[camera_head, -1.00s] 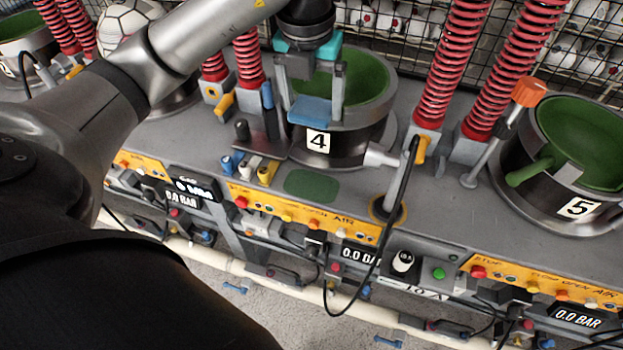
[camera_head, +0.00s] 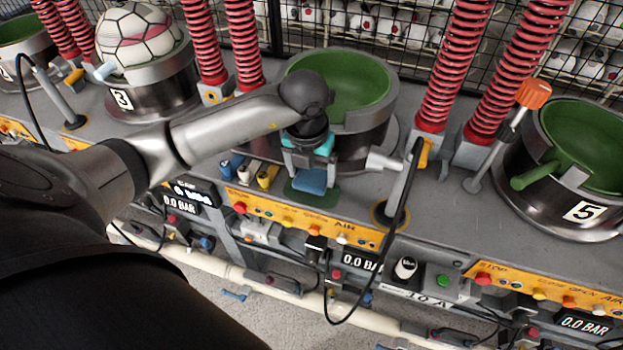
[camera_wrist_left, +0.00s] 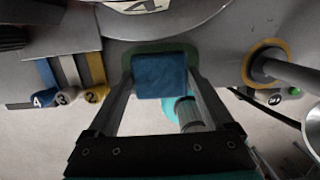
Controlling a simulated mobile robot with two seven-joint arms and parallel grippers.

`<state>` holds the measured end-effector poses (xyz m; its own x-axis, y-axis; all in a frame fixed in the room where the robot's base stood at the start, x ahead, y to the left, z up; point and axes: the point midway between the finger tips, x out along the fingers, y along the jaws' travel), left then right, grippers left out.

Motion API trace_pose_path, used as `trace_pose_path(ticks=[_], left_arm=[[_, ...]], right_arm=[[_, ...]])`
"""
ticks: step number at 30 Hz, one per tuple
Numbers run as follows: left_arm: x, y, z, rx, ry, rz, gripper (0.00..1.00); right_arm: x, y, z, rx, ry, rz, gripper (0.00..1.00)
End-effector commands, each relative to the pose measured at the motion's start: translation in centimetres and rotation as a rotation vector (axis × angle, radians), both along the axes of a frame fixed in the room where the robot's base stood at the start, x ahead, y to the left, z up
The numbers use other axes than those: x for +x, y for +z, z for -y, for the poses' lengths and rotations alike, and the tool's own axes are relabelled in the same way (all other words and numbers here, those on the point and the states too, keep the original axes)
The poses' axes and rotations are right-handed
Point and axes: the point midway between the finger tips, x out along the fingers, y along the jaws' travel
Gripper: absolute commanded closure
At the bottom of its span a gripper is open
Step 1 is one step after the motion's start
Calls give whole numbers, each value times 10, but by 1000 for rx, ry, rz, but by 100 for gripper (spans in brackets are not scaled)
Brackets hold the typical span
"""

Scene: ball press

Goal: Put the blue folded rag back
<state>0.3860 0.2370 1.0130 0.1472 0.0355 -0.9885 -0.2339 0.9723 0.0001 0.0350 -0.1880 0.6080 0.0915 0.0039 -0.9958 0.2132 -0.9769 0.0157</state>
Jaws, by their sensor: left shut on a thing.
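The blue folded rag (camera_head: 312,181) is between the fingers of my left gripper (camera_head: 310,172), which is shut on it. In the left wrist view the rag (camera_wrist_left: 160,75) spans between the two fingertips. The rag is over the dark green patch (camera_head: 300,194) on the grey bench, in front of press bowl 4 (camera_head: 362,140). Part of the green patch (camera_wrist_left: 126,62) shows around the rag in the wrist view. I cannot tell whether the rag touches the patch. My right gripper is not in view.
Blue, white and yellow holders (camera_head: 247,173) stand just left of the rag. A post with a black cable (camera_head: 397,205) stands to the right. A yellow control panel (camera_head: 300,220) runs along the bench front. Bowl 5 (camera_head: 580,160) and bowl 3 with a ball (camera_head: 150,85) flank it.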

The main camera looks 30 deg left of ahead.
Motion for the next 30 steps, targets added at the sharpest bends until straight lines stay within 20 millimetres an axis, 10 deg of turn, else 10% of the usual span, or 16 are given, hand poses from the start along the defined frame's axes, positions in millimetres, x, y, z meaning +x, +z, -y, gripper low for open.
trace_pose_path(ticks=[16,17,18,30], left_arm=[[0,-30,0,1,-1,0,58],[0,-30,0,1,-1,0,12],[0,-29,0,1,-1,0,7],[0,-25,0,0,-1,-1,0]], right_arm=[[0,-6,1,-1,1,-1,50],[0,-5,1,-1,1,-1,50],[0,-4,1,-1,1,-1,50],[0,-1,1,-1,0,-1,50]])
